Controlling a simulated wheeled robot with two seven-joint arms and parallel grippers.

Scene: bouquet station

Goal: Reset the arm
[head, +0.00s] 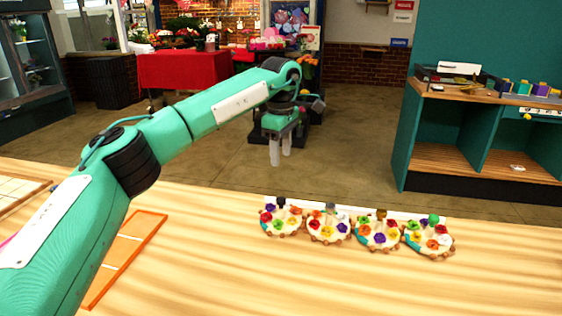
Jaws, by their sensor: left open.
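My left arm comes in from the left and reaches out over the wooden table (350,285). My left gripper (280,157) hangs at its end with the fingers pointing down. It is open and empty, raised beyond the table's far edge in the picture, above and left of the flower pieces. Several round pieces with coloured flowers stand in a row near the far edge, the leftmost one (281,222) and the rightmost one (429,241) among them. My right gripper is not in view.
An orange-framed tray (126,250) lies partly behind my left arm. Another tray (18,190) sits at the far left. A teal shelf unit (440,130) stands at the right beyond the table. The front and right of the table are clear.

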